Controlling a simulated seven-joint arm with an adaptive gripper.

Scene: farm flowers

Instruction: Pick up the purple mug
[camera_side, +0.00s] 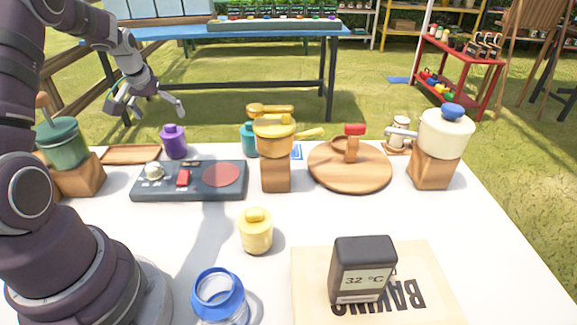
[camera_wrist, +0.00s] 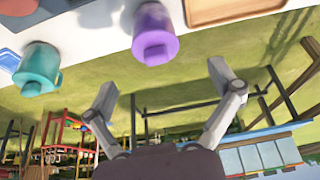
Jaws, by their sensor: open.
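The purple mug (camera_side: 174,141) stands at the back edge of the white table, behind the dark control panel. In the wrist view the purple mug (camera_wrist: 154,38) shows at the top centre, beyond the fingertips and apart from them. My gripper (camera_side: 146,108) is above the table's back edge, higher than the mug and slightly left of it in the side view. Its two fingers are spread wide with nothing between them, as the wrist view also shows (camera_wrist: 162,85).
A teal mug (camera_wrist: 38,66) stands beside the purple one, partly hidden behind a yellow grinder (camera_side: 275,150) in the side view. A wooden tray (camera_side: 130,154) lies left of the purple mug. The dark panel (camera_side: 190,181) is in front. The table centre has free room around a yellow jar (camera_side: 256,232).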

